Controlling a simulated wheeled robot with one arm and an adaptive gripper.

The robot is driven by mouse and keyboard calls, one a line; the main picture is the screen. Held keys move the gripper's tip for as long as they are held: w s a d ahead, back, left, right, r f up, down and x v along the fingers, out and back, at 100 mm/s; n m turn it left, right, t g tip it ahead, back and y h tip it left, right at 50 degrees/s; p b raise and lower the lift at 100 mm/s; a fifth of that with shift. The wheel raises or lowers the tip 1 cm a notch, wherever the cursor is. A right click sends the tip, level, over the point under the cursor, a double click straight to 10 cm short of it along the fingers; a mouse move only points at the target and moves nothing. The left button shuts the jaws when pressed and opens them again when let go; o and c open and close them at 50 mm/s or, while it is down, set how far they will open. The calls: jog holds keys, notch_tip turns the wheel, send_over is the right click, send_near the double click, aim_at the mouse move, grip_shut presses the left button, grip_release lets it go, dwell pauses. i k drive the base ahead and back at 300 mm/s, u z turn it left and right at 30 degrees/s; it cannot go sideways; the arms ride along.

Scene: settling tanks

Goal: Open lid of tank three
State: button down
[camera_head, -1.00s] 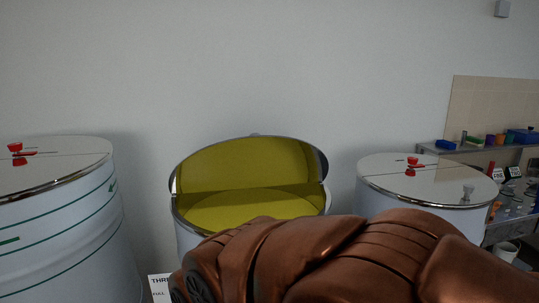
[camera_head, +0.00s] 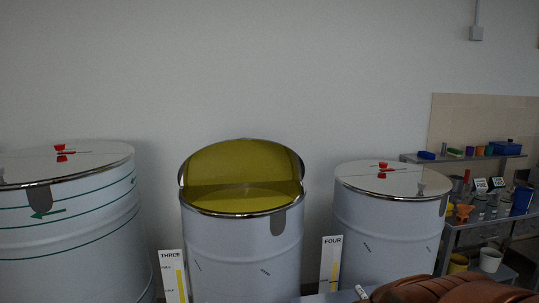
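Tank three (camera_head: 240,255) stands in the middle, a white-grey drum with a metal rim and a sign reading THREE (camera_head: 172,275) at its lower left. Its lid (camera_head: 243,164) is hinged half open; the rear half stands raised with its yellow inner side showing, above a yellow surface inside. My arm (camera_head: 445,290), copper-brown, shows only at the bottom right, apart from the tank. My gripper is outside the view.
A large tank (camera_head: 65,235) with green bands and a closed lid stands left. A closed tank (camera_head: 385,235) stands right, by the sign FOUR (camera_head: 331,264). A metal shelf (camera_head: 470,157) with coloured containers is at far right.

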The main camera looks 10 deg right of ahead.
aim_at(244, 160)
jog(key=u, duration=0.7)
jog(key=i, duration=0.9)
jog(key=u, duration=0.45)
